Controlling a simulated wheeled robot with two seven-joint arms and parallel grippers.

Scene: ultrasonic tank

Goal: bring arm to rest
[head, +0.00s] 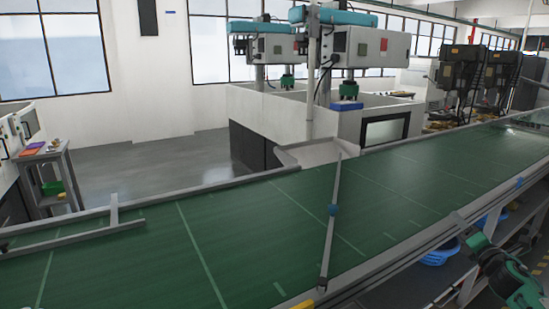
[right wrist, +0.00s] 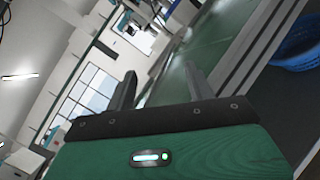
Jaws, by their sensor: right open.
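My right gripper (head: 468,228) shows at the lower right of the head view, beside the near edge of the conveyor. Its green and black wrist is at the picture's right edge. In the right wrist view the two dark fingers of the right gripper (right wrist: 160,88) stand well apart, with nothing between them. My left arm and gripper are not in view.
A green conveyor belt (head: 260,225) with metal rails crosses the head view; no loose items show on it. A thin bar (head: 331,225) spans the belt. Blue baskets (head: 440,253) sit below the near rail, one also in the right wrist view (right wrist: 297,42).

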